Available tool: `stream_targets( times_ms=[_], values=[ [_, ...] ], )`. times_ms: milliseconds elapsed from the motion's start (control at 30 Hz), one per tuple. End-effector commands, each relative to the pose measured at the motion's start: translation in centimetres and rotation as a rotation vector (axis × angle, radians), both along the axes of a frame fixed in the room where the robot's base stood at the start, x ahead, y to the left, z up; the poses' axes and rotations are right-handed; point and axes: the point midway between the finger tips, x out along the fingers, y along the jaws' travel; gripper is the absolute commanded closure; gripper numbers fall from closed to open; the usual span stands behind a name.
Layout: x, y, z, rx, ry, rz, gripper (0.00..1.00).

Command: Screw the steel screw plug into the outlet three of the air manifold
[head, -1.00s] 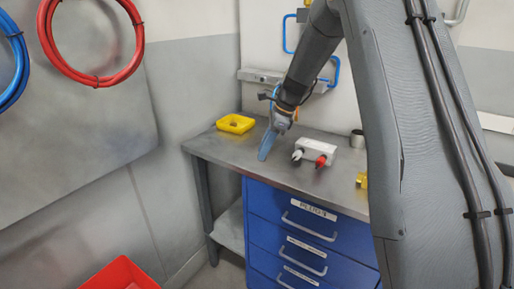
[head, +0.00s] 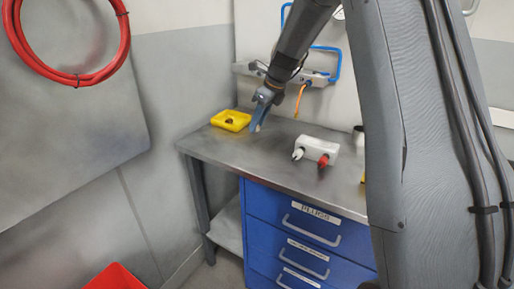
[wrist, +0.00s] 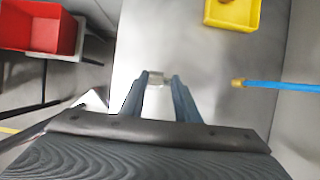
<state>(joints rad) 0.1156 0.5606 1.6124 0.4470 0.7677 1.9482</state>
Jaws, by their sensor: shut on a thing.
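My gripper (head: 255,127) is over the back left of the workbench, left of the air manifold (head: 318,144) and apart from it. In the wrist view my gripper (wrist: 158,77) has its two blue fingers shut on a small silvery piece, the steel screw plug (wrist: 156,80). The plug cannot be made out in the head view. The manifold is a white block on the bench with a white fitting and a red fitting on its front. Its other outlets, outlet three among them, cannot be told apart at this size.
A yellow tray (head: 231,120) with something dark inside stands at the bench's back left, close to my gripper. A red bin (head: 117,276) is low at the left. A blue hose (wrist: 280,86) with a brass end shows in the wrist view. The bench (head: 240,155) is clear before the manifold's left.

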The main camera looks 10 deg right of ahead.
Motion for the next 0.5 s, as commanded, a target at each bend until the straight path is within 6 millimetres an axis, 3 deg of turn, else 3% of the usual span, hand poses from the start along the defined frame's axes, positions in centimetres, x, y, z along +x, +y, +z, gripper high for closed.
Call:
stream_targets(
  times_ms=[500],
  values=[
    [-0.2,0.0,-7.3,0.000,0.004,0.000,0.97]
  ],
)
